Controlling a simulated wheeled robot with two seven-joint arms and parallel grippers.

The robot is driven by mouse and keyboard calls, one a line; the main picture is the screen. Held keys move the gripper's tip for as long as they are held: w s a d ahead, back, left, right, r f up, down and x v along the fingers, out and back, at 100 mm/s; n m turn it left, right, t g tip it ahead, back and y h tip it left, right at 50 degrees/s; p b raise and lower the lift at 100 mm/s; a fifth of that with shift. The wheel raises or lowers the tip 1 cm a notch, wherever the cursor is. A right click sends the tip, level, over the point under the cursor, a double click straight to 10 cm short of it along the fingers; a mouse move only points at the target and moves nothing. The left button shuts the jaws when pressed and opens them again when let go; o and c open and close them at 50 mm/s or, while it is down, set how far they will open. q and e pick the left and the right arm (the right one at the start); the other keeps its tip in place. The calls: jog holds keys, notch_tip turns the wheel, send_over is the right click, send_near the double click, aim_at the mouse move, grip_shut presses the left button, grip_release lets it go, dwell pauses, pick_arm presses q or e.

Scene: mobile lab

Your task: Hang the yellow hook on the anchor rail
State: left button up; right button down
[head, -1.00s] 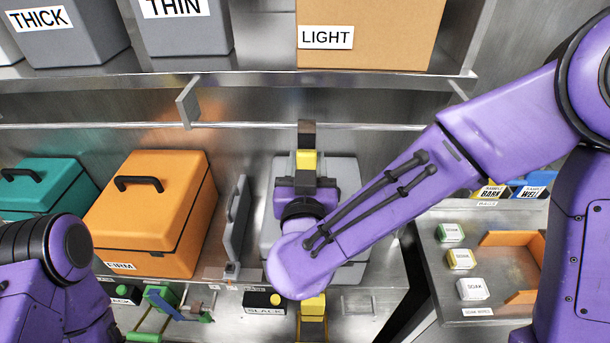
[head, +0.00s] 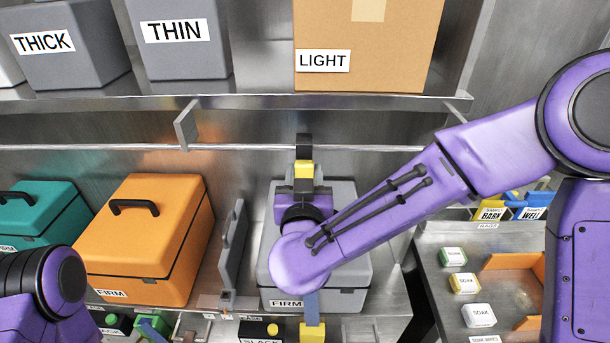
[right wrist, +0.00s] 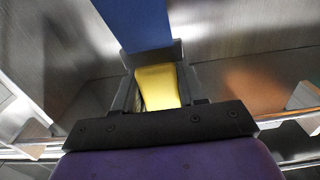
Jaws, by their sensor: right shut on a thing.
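The yellow hook (head: 304,168) is held upright in my right gripper (head: 304,184), at the rail's height. Its dark upper part (head: 303,143) overlaps the horizontal anchor rail (head: 250,148) in the head view; I cannot tell whether it is around the rail or only in front of it. In the right wrist view the yellow body (right wrist: 158,86) sits between the dark fingers, with a blue strap (right wrist: 135,22) running from it. My right forearm hides part of the area below. My left gripper is out of view.
A bracket (head: 186,128) stands on the rail to the left. Below are an orange case (head: 145,235), a grey case (head: 340,274) behind my right arm, and a grey upright panel (head: 233,245). The upper shelf holds a cardboard box (head: 390,45) and grey bins (head: 180,50).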

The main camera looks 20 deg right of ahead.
jog(key=c, duration=0.6)
grip_release()
jog(key=shift+o, duration=0.2)
